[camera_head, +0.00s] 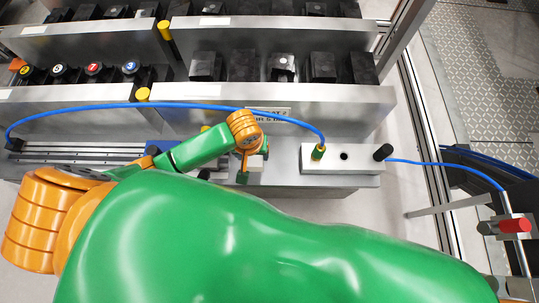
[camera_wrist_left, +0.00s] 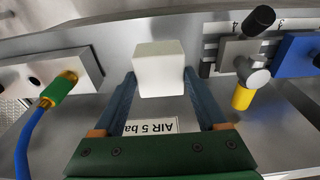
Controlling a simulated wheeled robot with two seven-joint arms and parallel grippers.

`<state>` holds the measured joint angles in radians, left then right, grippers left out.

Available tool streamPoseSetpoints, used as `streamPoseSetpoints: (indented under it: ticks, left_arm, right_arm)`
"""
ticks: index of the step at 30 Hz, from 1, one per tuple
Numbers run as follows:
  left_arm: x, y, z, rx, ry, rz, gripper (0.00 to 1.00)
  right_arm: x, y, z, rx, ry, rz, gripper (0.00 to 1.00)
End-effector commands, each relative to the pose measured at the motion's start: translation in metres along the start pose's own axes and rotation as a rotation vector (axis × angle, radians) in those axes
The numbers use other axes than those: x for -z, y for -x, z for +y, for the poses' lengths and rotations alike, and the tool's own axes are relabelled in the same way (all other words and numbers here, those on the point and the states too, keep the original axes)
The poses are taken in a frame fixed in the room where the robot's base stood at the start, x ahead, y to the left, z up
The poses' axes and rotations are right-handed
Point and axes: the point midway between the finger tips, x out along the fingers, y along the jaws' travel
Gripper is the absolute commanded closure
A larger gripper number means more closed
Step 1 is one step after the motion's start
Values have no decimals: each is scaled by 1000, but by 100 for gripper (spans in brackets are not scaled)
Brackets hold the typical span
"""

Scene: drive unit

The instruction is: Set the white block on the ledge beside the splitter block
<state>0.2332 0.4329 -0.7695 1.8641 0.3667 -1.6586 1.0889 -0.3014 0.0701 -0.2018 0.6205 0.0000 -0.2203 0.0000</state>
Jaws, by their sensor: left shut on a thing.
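My left gripper (camera_head: 243,167) is shut on the white block and holds it over the metal ledge. In the left wrist view the white block (camera_wrist_left: 160,72) sits between the two fingertips of the gripper (camera_wrist_left: 158,85). In the head view the gripper mostly hides it. I cannot tell whether it touches the ledge (camera_wrist_left: 114,62). The pale splitter block (camera_head: 328,154) stands to the right of the gripper, with a blue hose plugged in and one open hole. In the left wrist view the splitter block (camera_wrist_left: 85,66) is at the left, with a gap to the white block.
A grey fitting with a yellow end (camera_wrist_left: 243,97) and a blue part (camera_wrist_left: 292,57) are on the other side of the white block. The blue hose (camera_head: 200,106) arches over the front metal rack (camera_head: 300,100). A label (camera_wrist_left: 150,126) shows near the fingers.

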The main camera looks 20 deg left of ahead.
Motion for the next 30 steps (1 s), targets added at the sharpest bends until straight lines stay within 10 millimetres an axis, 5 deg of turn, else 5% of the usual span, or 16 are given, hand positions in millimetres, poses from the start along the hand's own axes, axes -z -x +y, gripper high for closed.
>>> streamPoseSetpoints:
  ticks: [3, 14, 26, 27, 30]
  left_arm:
    - [15, -39, 20, -1, 0, 2, 100]
    - [28, -93, 38, 2, 0, 0, 100]
    - [27, -99, 38, 0, 0, 1, 100]
    - [27, -99, 38, 1, 0, 1, 17]
    - [27, -99, 38, 1, 0, 0, 0]
  right_arm:
    - [-3, -27, 1, -1, 1, -1, 31]
    - [-6, -57, 5, -8, 3, -2, 31]
    - [-6, -57, 7, -12, 2, -1, 31]
    - [-6, -57, 7, -12, 2, -1, 31]
    - [-6, -56, 7, -12, 2, -1, 31]
